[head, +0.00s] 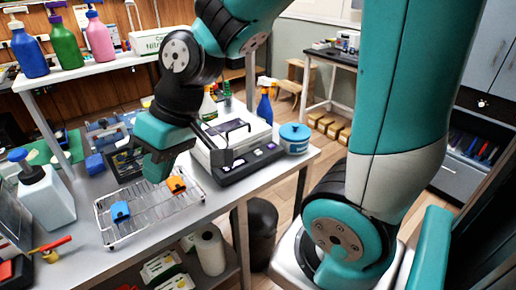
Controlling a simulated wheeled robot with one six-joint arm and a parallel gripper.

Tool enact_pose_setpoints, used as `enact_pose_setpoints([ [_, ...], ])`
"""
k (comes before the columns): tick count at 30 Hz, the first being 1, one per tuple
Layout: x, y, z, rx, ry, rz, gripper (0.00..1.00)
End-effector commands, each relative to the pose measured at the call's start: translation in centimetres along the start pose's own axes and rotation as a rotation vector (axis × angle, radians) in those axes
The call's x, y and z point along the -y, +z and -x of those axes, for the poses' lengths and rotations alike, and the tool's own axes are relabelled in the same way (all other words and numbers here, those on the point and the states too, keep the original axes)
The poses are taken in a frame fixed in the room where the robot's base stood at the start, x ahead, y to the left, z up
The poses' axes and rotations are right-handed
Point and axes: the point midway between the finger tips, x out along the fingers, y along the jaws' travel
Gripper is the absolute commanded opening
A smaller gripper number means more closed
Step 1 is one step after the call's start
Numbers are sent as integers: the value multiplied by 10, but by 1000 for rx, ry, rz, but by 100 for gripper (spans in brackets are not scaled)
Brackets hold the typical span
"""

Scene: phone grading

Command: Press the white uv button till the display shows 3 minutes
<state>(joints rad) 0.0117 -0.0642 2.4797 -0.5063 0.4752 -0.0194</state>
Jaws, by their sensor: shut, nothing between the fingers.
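The white uv box (245,130) sits on a black base at the right part of the metal bench. Its front panel (250,163) carries small pale buttons (258,153) and a dark display area, too small to read. I cannot tell which button is the white uv button. My gripper (155,178) is teal, points down and is shut and empty. In the picture it lies left of the uv box, over the wire rack; its height above the rack is unclear. My arm hides part of the box's left side.
A wire rack (128,222) with a blue clip (120,211) and an orange clip (176,184) stands left of the box. A blue tub (294,138) stands close on its right. Spray bottles (265,104) stand behind. A white pump bottle (46,197) is at left.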

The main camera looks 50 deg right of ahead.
Motion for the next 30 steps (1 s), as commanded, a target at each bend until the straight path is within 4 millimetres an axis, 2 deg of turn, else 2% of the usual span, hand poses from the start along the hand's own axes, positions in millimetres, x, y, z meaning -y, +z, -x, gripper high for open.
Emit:
enact_pose_setpoints([
  [1,-31,-21,5,-56,12,-103,0],
  [3,-76,-43,7,-146,30,-220,0],
  [5,-117,-55,10,-222,50,-317,0],
  [6,-144,-60,12,-273,66,-379,0],
  [10,-235,-57,24,-431,131,-576,0],
  [12,-280,-46,30,-509,169,-673,0],
  [15,-333,-23,39,-607,225,-791,0],
  [18,-371,0,45,-679,273,-879,0],
  [21,-395,18,48,-726,307,-936,0],
  [25,-408,29,50,-755,329,-969,0],
  [30,-410,31,50,-760,332,-972,0],
])
